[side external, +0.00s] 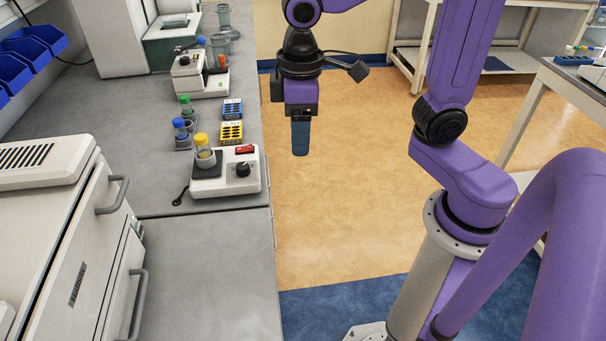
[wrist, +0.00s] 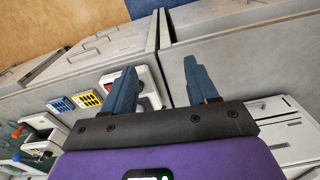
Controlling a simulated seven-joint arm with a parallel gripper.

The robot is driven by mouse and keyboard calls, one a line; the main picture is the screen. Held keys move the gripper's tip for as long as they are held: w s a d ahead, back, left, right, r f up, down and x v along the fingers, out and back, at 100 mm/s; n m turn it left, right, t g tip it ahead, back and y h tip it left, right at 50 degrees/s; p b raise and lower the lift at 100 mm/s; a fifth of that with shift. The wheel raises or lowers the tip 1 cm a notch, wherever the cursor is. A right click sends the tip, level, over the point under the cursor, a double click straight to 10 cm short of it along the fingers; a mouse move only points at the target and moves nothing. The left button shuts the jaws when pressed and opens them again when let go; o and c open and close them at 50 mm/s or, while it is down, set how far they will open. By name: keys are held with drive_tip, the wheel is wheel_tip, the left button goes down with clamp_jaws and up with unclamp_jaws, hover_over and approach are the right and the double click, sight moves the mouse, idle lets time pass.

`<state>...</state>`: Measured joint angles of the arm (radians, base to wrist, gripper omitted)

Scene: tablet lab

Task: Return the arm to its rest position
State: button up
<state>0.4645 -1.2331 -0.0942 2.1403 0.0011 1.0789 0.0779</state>
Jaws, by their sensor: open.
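My gripper (side external: 300,138) hangs pointing down in the side external view, over the floor just right of the bench edge. It is clear of the bench and touches nothing. In the wrist view its two blue fingers (wrist: 162,90) stand well apart with nothing between them. In the side external view one finger hides the other. My arm is bent, with the wrist held above bench height.
The grey bench (side external: 130,185) carries a white device (side external: 226,181) with a yellow-capped container (side external: 203,145) on it. Blue-capped (side external: 180,128) and green-capped (side external: 186,104) containers and two small racks (side external: 231,132) stand behind. Open floor (side external: 340,200) lies right of the bench.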

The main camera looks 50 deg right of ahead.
drive_tip(key=s+d+f+n, duration=0.2)
drive_tip(key=s+d, duration=0.1)
drive_tip(key=s, duration=0.4)
drive_tip(key=s+d+f+n, duration=0.2)
drive_tip(key=s+d, duration=0.1)
drive_tip(key=s, duration=0.4)
drive_tip(key=shift+d+f+n, duration=0.15)
drive_tip(key=shift+f+n, duration=0.05)
drive_tip(key=shift+n, duration=0.1)
